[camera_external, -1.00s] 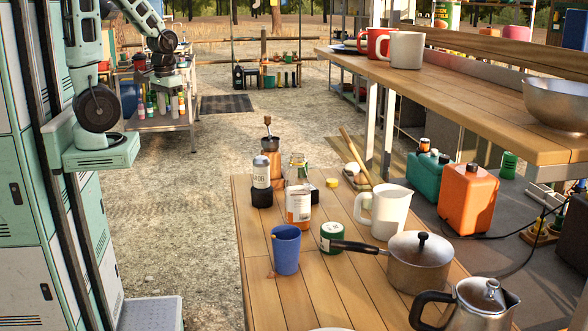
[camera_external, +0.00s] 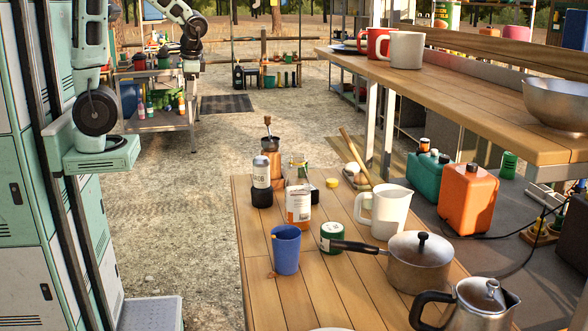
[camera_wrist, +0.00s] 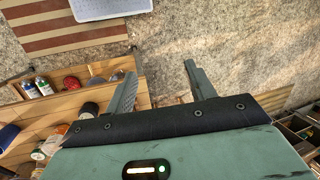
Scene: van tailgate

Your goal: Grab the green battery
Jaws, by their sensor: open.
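My gripper (camera_wrist: 160,76) is open in the wrist view, with its two teal fingers apart and only bare ground between them. In the external view my arm reaches from the left to above a far cart (camera_external: 165,123), and the gripper is too small to make out there. I cannot pick out the green battery for certain. Small green items (camera_external: 175,101) show on the cart, but their shapes are unclear. A small green object (camera_external: 508,165) also stands at the right, beyond an orange canister.
A wooden table (camera_external: 262,300) in front holds a blue cup (camera_external: 286,250), a white pitcher (camera_external: 391,213), a pot (camera_external: 418,262) and a kettle (camera_external: 482,306). A raised wooden shelf (camera_external: 470,108) stands at right. Open ground (camera_external: 180,210) lies between. A striped flag-like cloth (camera_wrist: 55,28) shows in the wrist view.

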